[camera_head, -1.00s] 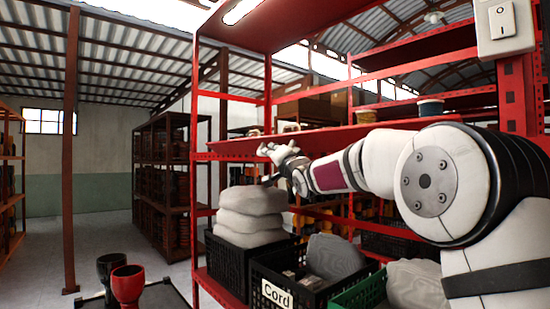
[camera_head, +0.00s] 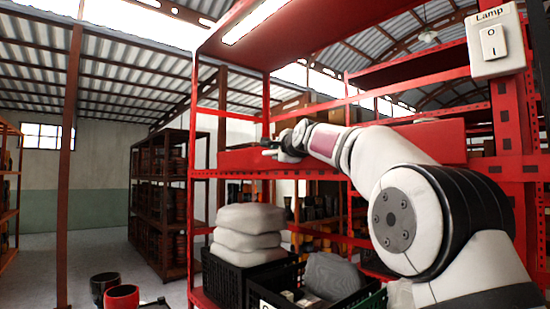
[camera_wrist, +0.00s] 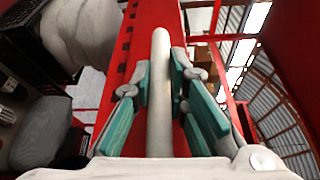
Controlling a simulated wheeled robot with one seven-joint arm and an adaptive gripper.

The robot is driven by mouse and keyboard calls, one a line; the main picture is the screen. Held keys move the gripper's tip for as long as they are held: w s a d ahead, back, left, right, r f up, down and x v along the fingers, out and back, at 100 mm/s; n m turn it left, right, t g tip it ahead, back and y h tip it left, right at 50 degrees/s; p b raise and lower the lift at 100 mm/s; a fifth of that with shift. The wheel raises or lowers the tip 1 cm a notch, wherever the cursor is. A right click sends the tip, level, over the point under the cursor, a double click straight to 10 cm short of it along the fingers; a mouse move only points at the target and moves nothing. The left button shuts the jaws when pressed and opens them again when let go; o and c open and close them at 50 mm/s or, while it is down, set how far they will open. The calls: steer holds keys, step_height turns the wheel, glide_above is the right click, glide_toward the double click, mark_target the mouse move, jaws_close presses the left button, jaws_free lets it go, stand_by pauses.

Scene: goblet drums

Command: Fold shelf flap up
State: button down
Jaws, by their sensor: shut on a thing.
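The red shelf flap (camera_head: 440,136) stands raised as an upright panel along the front of the rack; its left part (camera_head: 238,159) shows past my gripper. My gripper (camera_head: 275,148) is at the flap, left of its middle, and my arm covers much of the panel. In the wrist view the teal pads of my gripper (camera_wrist: 160,68) are close on both sides of a pale rounded bar (camera_wrist: 159,95), with red metal behind. The exact contact with the flap is hard to make out.
A lamp switch (camera_head: 494,42) is on the red post at right. White sacks (camera_head: 248,232) lie on a black crate (camera_head: 232,276) below. A grey sack (camera_head: 330,275) is beside it. A red drum (camera_head: 122,297) stands on the left.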

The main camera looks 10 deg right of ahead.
steer(key=shift+w+d+r+m, duration=0.15)
steer(key=shift+d+r+m, duration=0.1)
steer(key=shift+m, duration=0.25)
steer(key=shift+d+g, duration=0.15)
steer(key=shift+g, duration=0.15)
steer(key=c, duration=1.6)
jaws_free()
steer(key=shift+o, duration=0.2)
steer(key=s+d+r, duration=0.1)
steer(key=s, duration=1.1)
steer(key=shift+d, duration=0.3)
steer(key=shift+w, duration=0.1)
